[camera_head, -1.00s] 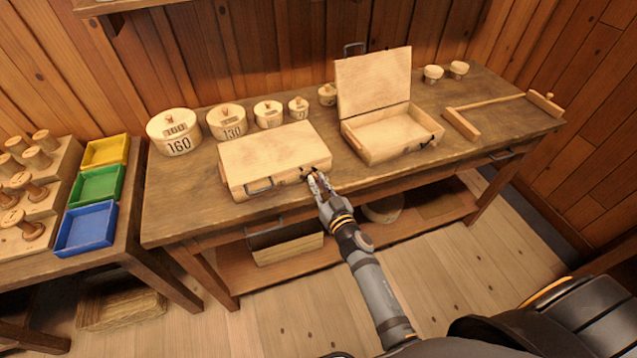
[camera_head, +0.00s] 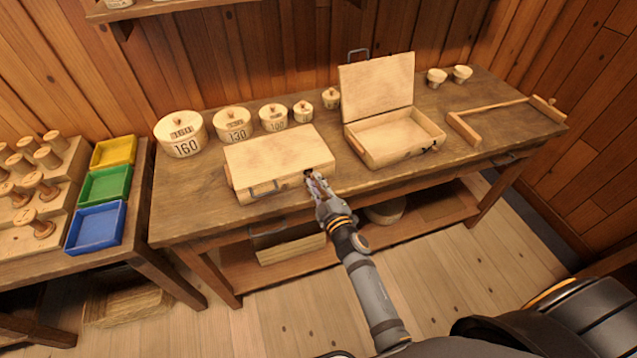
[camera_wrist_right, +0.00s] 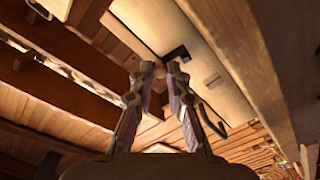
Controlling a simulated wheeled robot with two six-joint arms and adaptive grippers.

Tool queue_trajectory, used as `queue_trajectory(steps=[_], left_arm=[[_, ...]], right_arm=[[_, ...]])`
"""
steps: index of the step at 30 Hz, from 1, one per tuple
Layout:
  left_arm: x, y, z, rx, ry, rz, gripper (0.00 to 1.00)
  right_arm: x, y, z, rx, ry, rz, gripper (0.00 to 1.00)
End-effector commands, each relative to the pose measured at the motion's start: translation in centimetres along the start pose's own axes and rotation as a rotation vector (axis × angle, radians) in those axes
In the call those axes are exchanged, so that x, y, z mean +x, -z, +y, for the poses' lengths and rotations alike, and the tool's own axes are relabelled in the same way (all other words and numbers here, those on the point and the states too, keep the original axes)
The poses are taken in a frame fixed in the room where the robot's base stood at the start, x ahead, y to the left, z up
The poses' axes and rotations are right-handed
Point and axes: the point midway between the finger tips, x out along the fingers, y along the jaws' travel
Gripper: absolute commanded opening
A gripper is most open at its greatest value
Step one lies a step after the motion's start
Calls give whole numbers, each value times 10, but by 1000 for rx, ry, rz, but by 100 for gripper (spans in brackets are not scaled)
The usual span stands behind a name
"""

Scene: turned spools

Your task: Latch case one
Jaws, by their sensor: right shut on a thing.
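A closed pale wooden case (camera_head: 278,155) lies on the workbench, with a dark handle (camera_head: 263,190) on its front. A second case (camera_head: 378,92) stands to its right with its lid raised. No marking shows which is case one. My right gripper (camera_head: 315,183) is at the closed case's front, near its right corner, shut on what looks like the small dark latch (camera_head: 308,174), mostly hidden by the fingers. In the right wrist view the fingers (camera_wrist_right: 160,70) are close together below the case front, with a dark fitting (camera_wrist_right: 178,53) just beyond. My left gripper is out of view.
Lidded round boxes (camera_head: 180,135) line the back of the workbench (camera_head: 190,215). A wooden frame (camera_head: 500,108) and two small cups (camera_head: 437,78) are at the right. Coloured trays (camera_head: 104,186) and spools (camera_head: 40,225) are on the left table. A shelf is below the bench.

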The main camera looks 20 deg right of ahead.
Motion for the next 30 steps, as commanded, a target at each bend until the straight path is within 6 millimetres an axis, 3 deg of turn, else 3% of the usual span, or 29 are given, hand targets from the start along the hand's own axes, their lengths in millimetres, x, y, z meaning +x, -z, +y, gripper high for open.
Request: queue_trajectory(steps=[10, 27, 28, 30], left_arm=[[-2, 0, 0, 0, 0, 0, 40], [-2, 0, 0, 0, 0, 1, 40], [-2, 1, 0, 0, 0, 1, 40], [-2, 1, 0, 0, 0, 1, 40]], right_arm=[[0, 5, -2, -147, 0, 1, 0], [0, 6, -2, -178, 0, 1, 0], [0, 6, -2, -178, 0, 1, 17], [0, 6, -2, -178, 0, 1, 26]])
